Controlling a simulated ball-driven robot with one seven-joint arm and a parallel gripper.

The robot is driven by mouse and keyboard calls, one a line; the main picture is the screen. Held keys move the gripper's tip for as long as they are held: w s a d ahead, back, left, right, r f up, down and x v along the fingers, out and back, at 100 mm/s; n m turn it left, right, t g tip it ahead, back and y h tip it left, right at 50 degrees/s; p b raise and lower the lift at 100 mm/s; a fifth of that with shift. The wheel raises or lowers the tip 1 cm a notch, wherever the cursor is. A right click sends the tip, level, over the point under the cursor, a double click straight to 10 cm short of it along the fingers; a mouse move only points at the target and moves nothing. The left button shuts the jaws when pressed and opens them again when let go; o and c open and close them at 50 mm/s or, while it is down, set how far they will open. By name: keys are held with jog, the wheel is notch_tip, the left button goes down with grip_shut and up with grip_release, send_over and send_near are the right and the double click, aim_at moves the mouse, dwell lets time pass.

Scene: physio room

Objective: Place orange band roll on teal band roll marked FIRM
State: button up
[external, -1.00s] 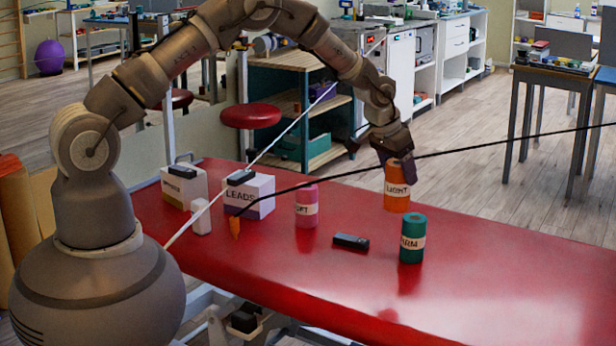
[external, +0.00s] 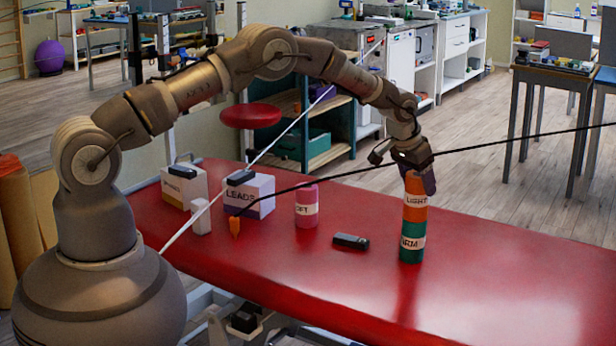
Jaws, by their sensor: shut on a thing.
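The orange band roll (external: 414,209), with a label reading LIGHT, is upright directly above the teal band roll (external: 411,254). The teal roll stands upright on the red table (external: 500,280), its label partly readable as "IRM". The two rolls line up closely and look to be touching, with no gap visible between them. My gripper (external: 419,180) points down from above and is shut on the upper part of the orange roll. The fingers hide part of the orange roll's top.
A pink roll (external: 306,208), a small black device (external: 351,241), a LEADS box (external: 249,196), another box (external: 184,187), a white block (external: 201,217) and a small orange item (external: 235,226) are left of the rolls. The table's right side is clear. Two thin cords cross the view.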

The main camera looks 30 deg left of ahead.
jog(key=o, duration=1.3)
jog(key=shift+f, duration=0.1)
jog(key=shift+c, duration=0.2)
jog(key=shift+r, duration=0.3)
jog(key=p+v, duration=0.3)
jog(key=v, duration=0.8)
jog(key=shift+s+r, duration=0.3)
